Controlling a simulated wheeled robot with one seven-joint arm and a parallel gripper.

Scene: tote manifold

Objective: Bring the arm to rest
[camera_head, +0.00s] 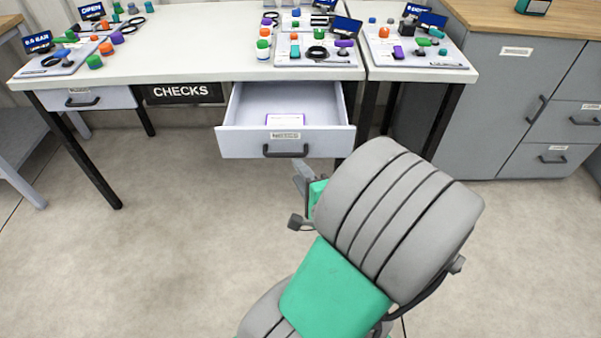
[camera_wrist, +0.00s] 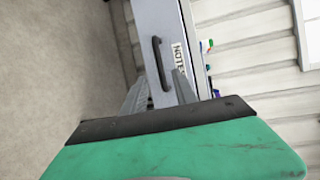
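My arm rises from the bottom of the head view, with its large grey and green links in front of the bench. My gripper (camera_head: 302,180) is mostly hidden behind the arm, just below the open drawer (camera_head: 247,143). In the wrist view my gripper (camera_wrist: 161,88) has its two grey fingers apart with nothing seen between them. The drawer's dark handle (camera_wrist: 158,62) shows beyond the fingertips, and I cannot tell whether they touch it. The drawer front carries a label reading "NOTES" (camera_wrist: 180,60).
A white and purple item (camera_head: 285,120) lies in the drawer. The white bench (camera_head: 190,60) holds several trays with coloured parts. A closed drawer (camera_head: 90,98) and a "CHECKS" sign (camera_head: 184,92) are to the left. A grey cabinet (camera_head: 510,110) stands right. The floor at left is clear.

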